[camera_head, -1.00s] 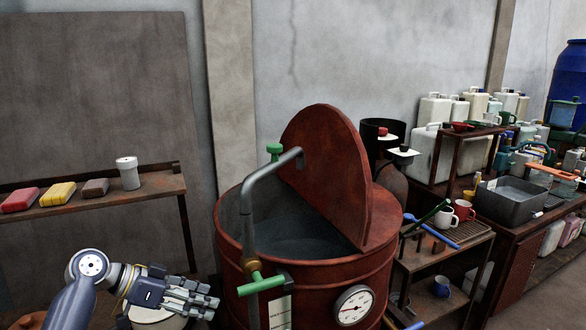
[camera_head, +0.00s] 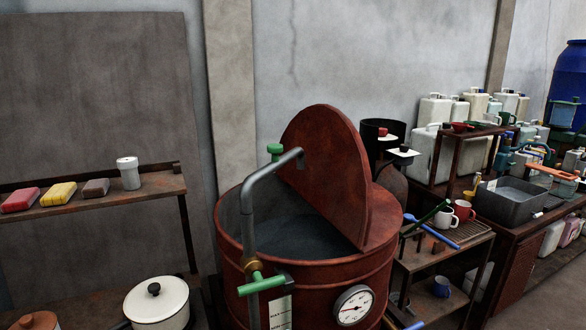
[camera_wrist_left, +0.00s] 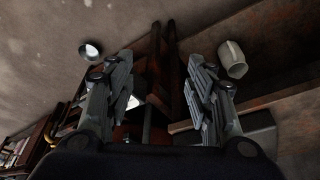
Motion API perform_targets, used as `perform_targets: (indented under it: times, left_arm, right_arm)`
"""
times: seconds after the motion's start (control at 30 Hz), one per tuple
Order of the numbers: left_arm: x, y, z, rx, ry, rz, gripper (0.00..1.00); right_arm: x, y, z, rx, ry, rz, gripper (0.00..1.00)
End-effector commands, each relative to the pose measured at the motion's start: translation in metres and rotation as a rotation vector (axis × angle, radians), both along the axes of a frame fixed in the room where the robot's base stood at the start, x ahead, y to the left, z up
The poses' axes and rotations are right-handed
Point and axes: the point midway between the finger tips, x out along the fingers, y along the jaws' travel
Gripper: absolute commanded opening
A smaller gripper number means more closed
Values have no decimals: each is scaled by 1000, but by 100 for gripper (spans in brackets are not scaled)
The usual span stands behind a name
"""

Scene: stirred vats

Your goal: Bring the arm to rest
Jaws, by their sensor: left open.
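My left gripper (camera_wrist_left: 160,95) shows only in the left wrist view. Its two fingers are spread apart with nothing between them. Behind the fingers are dark brown upright posts (camera_wrist_left: 185,50), and a pale mug-like vessel (camera_wrist_left: 232,60) is to the right of the right finger. In the head view neither my left gripper nor its arm is in the frame. My right gripper is in no view.
A red vat (camera_head: 330,270) with a half-raised lid (camera_head: 335,175) stands in the middle. A white lidded pot (camera_head: 157,305) is at lower left, below a shelf (camera_head: 150,187) with several blocks and a white canister (camera_head: 128,173). A rack (camera_head: 440,262) with mugs is at right.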

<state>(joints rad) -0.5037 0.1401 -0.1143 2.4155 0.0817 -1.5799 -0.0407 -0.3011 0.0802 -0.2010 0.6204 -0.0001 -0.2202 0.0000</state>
Motion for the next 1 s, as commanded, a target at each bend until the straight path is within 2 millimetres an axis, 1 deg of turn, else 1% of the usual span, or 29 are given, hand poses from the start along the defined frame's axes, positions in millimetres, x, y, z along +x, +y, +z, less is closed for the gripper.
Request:
perform_targets:
  times: [0.03,0.13,0.37,0.57,0.67,0.77,0.8,0.87,0.9,0.97,1.0]
  left_arm:
    - [-9,2,3,10,3,23,49]
    - [-24,8,9,33,3,70,49]
    - [-12,7,-37,36,22,67,49]
    - [-7,5,-86,37,44,62,49]
    - [-7,5,-119,38,59,59,49]
    - [-11,5,-161,39,76,55,49]
    - [-14,5,-179,41,84,54,49]
    - [-21,6,-206,42,96,52,49]
    - [-26,6,-224,43,102,50,49]
    - [-36,7,-250,45,115,48,49]
    - [-44,9,-266,46,122,46,49]
  right_arm:
    - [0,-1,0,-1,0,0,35]
    - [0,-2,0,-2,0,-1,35]
    - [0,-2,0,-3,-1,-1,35]
    - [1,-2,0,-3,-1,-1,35]
    - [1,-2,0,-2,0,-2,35]
    - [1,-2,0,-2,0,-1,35]
    - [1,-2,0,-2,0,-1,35]
    - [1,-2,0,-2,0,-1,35]
    - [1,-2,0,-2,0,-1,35]
    - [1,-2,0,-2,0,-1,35]
    - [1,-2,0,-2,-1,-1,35]
